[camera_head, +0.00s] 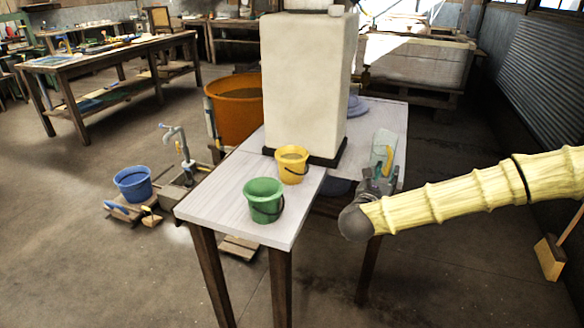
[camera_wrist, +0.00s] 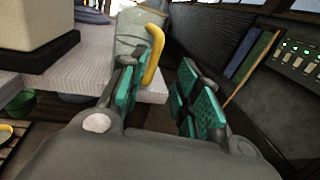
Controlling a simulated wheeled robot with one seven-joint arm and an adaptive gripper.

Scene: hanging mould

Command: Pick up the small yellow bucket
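The small yellow bucket (camera_head: 291,166) stands upright on the pale table (camera_head: 222,192), close to the front left of the tall cream block. A dark handle hangs at its right side. My gripper (camera_head: 378,176) is at the table's right edge, to the right of the bucket and apart from it. The wrist view shows my gripper (camera_wrist: 158,88) with its green-padded fingers spread and nothing clearly held between them. The yellow bucket cannot be made out for sure in the wrist view.
A green bucket (camera_head: 263,201) stands in front of the yellow one. The cream block (camera_head: 308,85) on its dark base rises behind it. A greyish container with a yellow handle (camera_wrist: 153,52) is just beyond my fingers. A blue bucket (camera_head: 133,184) is low at left.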

